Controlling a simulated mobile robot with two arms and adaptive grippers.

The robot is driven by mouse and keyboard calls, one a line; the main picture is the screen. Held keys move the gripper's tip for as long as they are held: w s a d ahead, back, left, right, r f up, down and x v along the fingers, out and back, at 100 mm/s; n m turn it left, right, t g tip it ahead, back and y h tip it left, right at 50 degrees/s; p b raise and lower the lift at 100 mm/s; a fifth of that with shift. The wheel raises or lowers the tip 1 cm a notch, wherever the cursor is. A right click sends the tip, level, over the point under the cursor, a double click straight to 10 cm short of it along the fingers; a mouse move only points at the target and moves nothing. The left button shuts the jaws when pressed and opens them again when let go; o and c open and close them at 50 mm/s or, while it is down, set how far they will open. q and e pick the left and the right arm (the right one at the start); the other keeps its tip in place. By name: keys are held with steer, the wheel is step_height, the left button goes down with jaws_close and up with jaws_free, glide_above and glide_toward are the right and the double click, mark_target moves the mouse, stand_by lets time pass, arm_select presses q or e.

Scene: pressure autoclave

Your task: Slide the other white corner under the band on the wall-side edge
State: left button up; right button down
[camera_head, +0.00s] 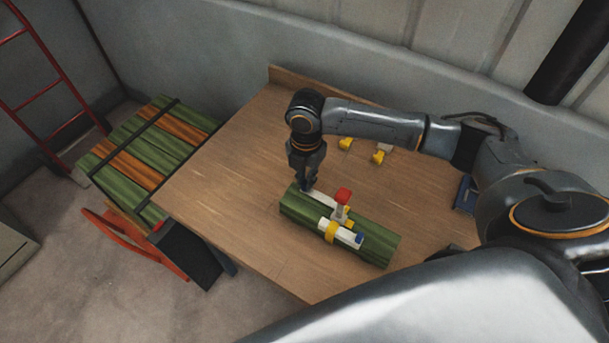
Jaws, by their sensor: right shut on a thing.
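A bundle of green boards (376,246) lies slantwise on the wooden table. A white corner (346,236) lies along its near edge, with a yellow band (331,231) across it and a blue end piece. A second white corner (322,200) lies at the bundle's wall-side edge. My right gripper (307,186) is shut on that corner's left end. A tool with a red knob (343,196) stands on the bundle at the corner's right end. It hides the band on that side, so I cannot tell whether the corner is under it. My left gripper is out of view.
A blue object (465,194) is at the right. A strapped stack of green and orange boards (143,146) stands left of the table (222,178). The table's left half is clear.

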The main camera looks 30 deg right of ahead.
steer(key=shift+s+d+r+p, duration=0.15)
steer(key=shift+s+d+p, duration=0.2)
steer(key=shift+s, duration=0.2)
steer(key=shift+s+d+r+p, duration=0.1)
steer(key=shift+s+d+p, duration=0.1)
steer(key=shift+s+p, duration=0.25)
steer(key=shift+s+d+f+p, duration=0.1)
steer(key=shift+s+d+p, duration=0.2)
steer(key=shift+s, duration=0.2)
steer(key=shift+s+d+p, duration=0.25)
steer(key=shift+s+p, duration=0.05)
steer(key=shift+s, duration=0.2)
steer(key=c, duration=1.3)
jaws_free()
step_height(320, 180, up, 12)
